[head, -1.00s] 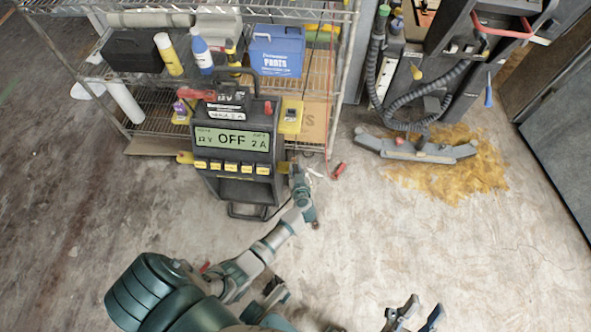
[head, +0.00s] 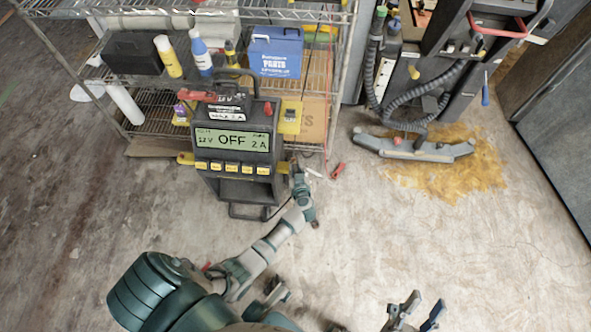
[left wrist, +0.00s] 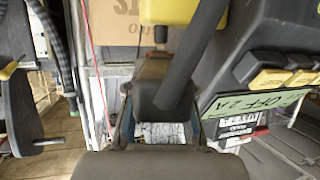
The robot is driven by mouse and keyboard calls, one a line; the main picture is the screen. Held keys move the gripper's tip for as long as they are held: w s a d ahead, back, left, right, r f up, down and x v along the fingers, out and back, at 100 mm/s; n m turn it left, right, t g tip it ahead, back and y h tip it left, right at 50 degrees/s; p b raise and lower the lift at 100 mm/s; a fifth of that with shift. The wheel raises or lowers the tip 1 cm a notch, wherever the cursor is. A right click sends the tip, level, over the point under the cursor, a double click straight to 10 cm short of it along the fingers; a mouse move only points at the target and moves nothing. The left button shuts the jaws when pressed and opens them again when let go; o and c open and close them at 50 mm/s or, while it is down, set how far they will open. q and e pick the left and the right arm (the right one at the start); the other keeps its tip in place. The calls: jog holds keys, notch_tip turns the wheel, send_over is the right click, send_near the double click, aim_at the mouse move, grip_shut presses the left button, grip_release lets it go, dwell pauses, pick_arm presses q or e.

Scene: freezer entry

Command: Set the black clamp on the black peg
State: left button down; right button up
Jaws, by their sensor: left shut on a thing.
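The battery charger (head: 233,150) stands upright in front of the shelf, and its display reads OFF. My left gripper (head: 300,180) is beside the charger's lower right side, next to a yellow bracket (head: 283,167). In the left wrist view, the gripper (left wrist: 160,128) is shut on a dark part that looks like the black clamp (left wrist: 168,92). A dark bar slants up from it. A short black peg (left wrist: 160,35) sticks out of a yellow block, just beyond the clamp. I cannot tell whether clamp and peg touch. My right gripper (head: 416,310) is open and empty at the bottom edge.
A wire shelf (head: 325,70) with bottles and a blue parts box (head: 275,52) stands behind the charger. A red clamp (head: 338,171) lies on the floor to the right. A floor nozzle (head: 415,149) lies on a yellow-brown stain.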

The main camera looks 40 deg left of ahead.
dwell(0.4)
pick_arm(q)
jog(key=shift+p, duration=0.4)
jog(key=shift+f+b, duration=0.75)
jog(key=shift+f, duration=0.6)
jog(key=c, duration=0.9)
grip_release()
jog(key=v, duration=1.2)
jog(key=shift+d, duration=0.1)
